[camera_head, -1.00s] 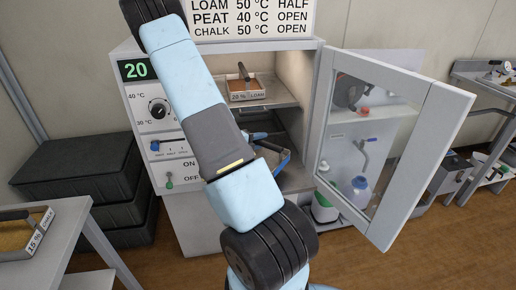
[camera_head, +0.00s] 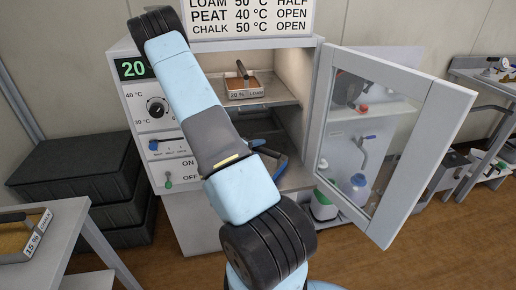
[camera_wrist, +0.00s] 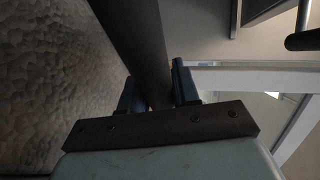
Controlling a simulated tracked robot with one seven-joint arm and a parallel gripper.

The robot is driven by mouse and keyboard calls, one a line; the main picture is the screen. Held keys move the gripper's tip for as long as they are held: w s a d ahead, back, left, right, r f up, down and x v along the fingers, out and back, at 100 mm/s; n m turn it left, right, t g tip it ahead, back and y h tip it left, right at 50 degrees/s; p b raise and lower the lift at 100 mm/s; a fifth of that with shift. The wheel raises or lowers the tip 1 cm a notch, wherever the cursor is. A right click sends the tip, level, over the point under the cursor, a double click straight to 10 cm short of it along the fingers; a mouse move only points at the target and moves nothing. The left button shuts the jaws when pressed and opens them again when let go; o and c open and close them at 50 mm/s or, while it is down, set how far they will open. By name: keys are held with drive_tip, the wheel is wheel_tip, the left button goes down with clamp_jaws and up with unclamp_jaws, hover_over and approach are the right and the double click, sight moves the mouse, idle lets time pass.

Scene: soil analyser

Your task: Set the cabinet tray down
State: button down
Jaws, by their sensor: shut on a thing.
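My gripper (camera_wrist: 157,88) is shut on a dark bar-shaped handle (camera_wrist: 138,40) in the wrist view. A grey, lumpy surface (camera_wrist: 50,75), which looks like the fill of the cabinet tray, spreads beside the handle on the left. In the head view my arm reaches into the open cabinet (camera_head: 195,205) at the lower compartment. Blue and dark parts (camera_head: 268,158) show there beside my arm, but I cannot clearly separate gripper from tray. Most of the held tray is hidden, and its contact with the shelf cannot be told.
A tray marked 20 % LOAM (camera_head: 246,93) sits on the upper shelf (camera_head: 275,105). The glass door (camera_head: 440,130) stands open to the right. A chalk tray (camera_head: 25,240) lies on the left table (camera_head: 65,225). Dark crates (camera_head: 75,165) stand left of the cabinet.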

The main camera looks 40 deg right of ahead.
drive_tip(key=c, duration=0.8)
unclamp_jaws()
drive_tip(key=v, duration=1.2)
drive_tip(key=s+a+r+m+t+y, duration=0.2)
drive_tip(key=s+a+r+m+y, duration=0.3)
drive_tip(key=a+r+m, duration=0.3)
drive_tip(key=s+a+r+m+t+y, duration=0.2)
drive_tip(key=s+a+r+m+y, duration=0.3)
drive_tip(key=r+m, duration=1)
drive_tip(key=s+a+r+m+t+y, duration=0.3)
drive_tip(key=s+a+r+m+y, duration=0.2)
drive_tip(key=s+a+r+m, duration=0.3)
drive_tip(key=shift+s+a+r+m+y, duration=0.1)
drive_tip(key=shift+a+r+m+y, duration=0.1)
drive_tip(key=shift+a+r+m, duration=0.8)
drive_tip(key=shift+a+r+m+y, duration=0.2)
drive_tip(key=shift+a+r+m, duration=0.55)
drive_tip(key=shift+a+m, duration=0.45)
drive_tip(key=shift+d, duration=0.15)
